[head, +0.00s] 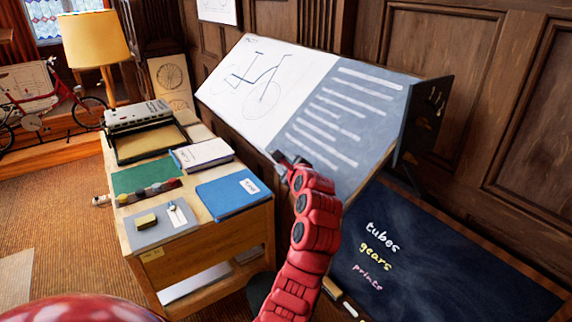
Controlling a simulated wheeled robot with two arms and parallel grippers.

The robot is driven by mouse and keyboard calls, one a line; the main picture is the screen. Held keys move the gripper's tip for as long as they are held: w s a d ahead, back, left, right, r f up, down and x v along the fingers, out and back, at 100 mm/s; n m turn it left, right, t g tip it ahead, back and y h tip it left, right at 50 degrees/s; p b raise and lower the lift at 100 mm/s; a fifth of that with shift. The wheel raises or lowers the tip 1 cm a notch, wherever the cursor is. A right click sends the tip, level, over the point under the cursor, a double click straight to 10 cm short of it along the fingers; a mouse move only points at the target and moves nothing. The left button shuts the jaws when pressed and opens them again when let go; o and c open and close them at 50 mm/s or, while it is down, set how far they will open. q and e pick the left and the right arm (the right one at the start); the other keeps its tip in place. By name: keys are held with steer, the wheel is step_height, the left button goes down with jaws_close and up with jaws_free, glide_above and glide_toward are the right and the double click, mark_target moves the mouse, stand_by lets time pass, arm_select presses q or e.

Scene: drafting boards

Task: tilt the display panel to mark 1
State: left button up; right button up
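The display panel (345,105) is a wide, slanted board. Its left half is white with a bicycle drawing, and its right half is grey-blue with pale text bars. A dark side plate (433,108) with small pale marks stands at its right end. I cannot read which mark is 1 or where the panel sits against it.
A wooden cabinet (155,272) stands left of the panel, bearing a blue folder (228,194), notebook (203,152), green mat and typewriter-like machine (137,114). A dark chalkboard (440,255) with words lies below right. A lamp (95,40) and red bicycle are further left.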

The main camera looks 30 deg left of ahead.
arm_select(q)
steer(key=b+v, duration=0.4)
steer(key=v, duration=1.3)
steer(key=shift+d+b, duration=0.2)
steer(key=shift+b, duration=0.1)
steer(key=shift+s, duration=0.1)
